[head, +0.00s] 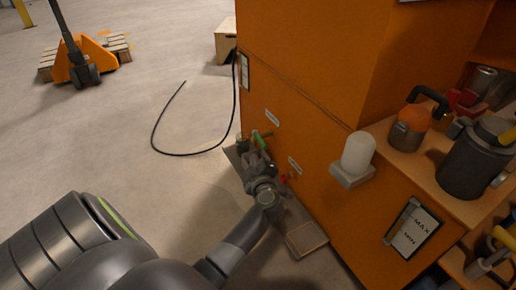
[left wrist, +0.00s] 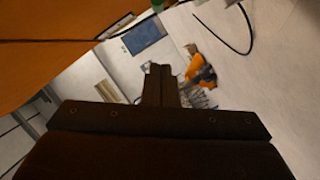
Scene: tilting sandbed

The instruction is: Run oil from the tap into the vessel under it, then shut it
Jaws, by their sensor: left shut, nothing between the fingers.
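The front of an orange cabinet carries a green-handled tap (head: 260,139) low down, and a red handle (head: 284,178) shows nearer to me. My left gripper (head: 257,150) is close by the green handle; its fingers are shut and empty. I cannot tell whether it touches the handle. In the left wrist view the shut fingers (left wrist: 160,84) point away from me, with a bit of green at the top edge. A small dark vessel (head: 241,144) seems to stand beside the green tap; its inside is not visible. No oil stream can be made out. My right gripper is not in view.
The orange cabinet (head: 305,110) fills the middle. A low ledge with a wooden square (head: 306,239) runs along its foot. A shelf at right holds an orange-topped can (head: 408,128) and a dark canister (head: 474,160). A black hose (head: 190,153) lies on open floor at left.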

